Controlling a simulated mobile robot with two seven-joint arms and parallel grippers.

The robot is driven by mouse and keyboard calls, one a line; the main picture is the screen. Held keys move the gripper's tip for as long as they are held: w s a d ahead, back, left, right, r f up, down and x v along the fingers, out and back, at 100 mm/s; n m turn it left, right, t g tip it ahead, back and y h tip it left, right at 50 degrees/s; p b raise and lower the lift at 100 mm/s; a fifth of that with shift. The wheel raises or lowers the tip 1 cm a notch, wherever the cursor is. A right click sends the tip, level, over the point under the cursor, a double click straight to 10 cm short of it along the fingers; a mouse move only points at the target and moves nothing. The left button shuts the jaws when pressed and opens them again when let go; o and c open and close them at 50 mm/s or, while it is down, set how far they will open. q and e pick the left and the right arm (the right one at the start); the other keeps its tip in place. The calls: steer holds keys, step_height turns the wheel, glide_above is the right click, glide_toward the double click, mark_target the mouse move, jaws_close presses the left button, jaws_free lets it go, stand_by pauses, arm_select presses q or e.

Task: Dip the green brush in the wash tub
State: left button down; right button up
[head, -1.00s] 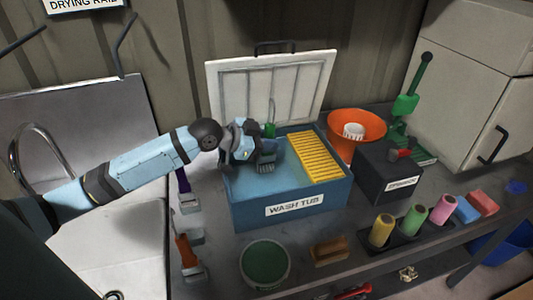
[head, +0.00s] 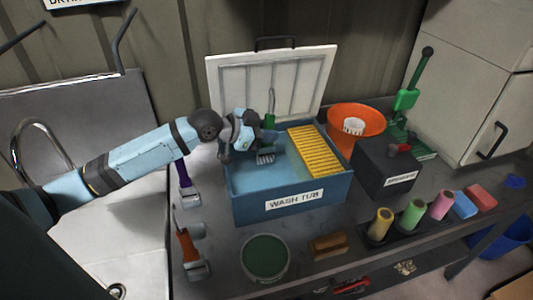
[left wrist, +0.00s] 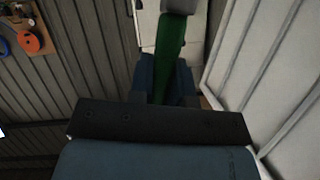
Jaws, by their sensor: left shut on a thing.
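The blue wash tub (head: 258,206) stands on the bench with its white lid (head: 310,85) upright behind it and pale blue liquid (head: 262,182) inside. My left gripper (head: 258,136) is over the tub's back left part, shut on the green brush (head: 270,121). The brush is upright, its thin grey end up and its grey bristle head (head: 265,156) down at the liquid. I cannot tell whether the bristles touch it. In the left wrist view the green handle (left wrist: 171,50) shows between the fingers. My right gripper is not in view.
A yellow ribbed grid (head: 314,151) fills the tub's right side. An orange bucket (head: 372,122) and a dark labelled box (head: 376,167) stand to the right. A purple-handled brush (head: 185,180), an orange-handled brush (head: 186,247) and a green-filled pot (head: 265,258) lie nearer.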

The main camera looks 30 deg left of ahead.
mark_target(268, 118)
arm_select(q)
step_height(268, 118, up, 4)
steer(key=p, duration=0.3)
steer(key=shift+r+p, duration=0.1)
steer(key=shift+p, duration=0.25)
stand_by(0.4)
